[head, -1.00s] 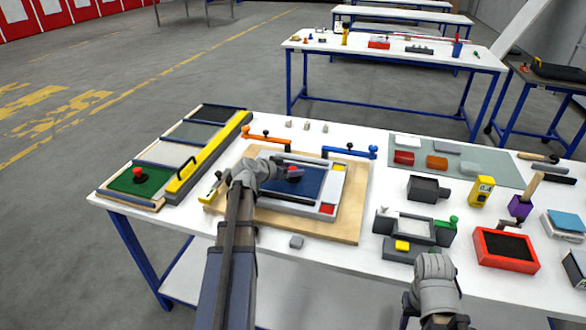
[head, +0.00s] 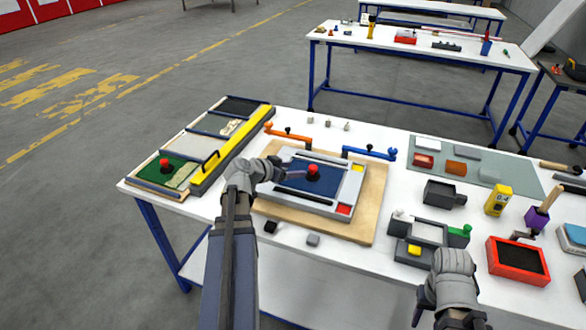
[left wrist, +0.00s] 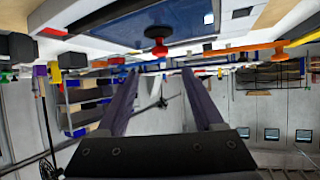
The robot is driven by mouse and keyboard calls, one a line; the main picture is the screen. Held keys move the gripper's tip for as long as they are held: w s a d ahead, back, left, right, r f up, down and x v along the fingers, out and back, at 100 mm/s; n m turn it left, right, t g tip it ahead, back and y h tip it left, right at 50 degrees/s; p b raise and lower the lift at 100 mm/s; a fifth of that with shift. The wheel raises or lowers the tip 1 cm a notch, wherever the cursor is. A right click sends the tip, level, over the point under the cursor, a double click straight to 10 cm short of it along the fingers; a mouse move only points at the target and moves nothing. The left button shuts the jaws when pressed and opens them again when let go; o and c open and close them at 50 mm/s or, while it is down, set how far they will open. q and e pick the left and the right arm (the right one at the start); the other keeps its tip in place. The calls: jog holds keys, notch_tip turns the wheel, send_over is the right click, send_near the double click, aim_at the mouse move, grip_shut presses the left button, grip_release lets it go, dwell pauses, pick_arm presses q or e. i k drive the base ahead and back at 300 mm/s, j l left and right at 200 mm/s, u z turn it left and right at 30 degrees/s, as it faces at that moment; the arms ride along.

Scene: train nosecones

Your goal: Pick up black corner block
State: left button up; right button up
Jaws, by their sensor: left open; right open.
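A small black block (head: 270,227), which looks like the black corner block, lies on the white table near the front edge, just left of a small grey block (head: 313,240). My left gripper (head: 286,163) is above the left side of the framed blue panel (head: 320,181), behind and above the black block and apart from it. In the left wrist view its two fingers (left wrist: 160,88) are wide apart with nothing between them. I cannot make out the black block there. My right gripper (head: 424,302) hangs at the table's front edge, holding nothing visible; its fingers are partly hidden.
The framed panel with a red knob (head: 312,171) sits on a wooden board (head: 371,217). A yellow-edged tray (head: 153,187) stands at left. A grey fixture (head: 428,231) and red box (head: 517,262) stand at right. Orange (head: 287,134) and blue (head: 369,153) clamps are behind.

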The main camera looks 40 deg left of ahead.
aim_at(270, 226)
jog(key=u, duration=1.45)
jog(key=k+l+z, duration=0.25)
jog(key=z, duration=0.2)
jog(key=k+l+z, duration=0.4)
jog(key=i, duration=0.05)
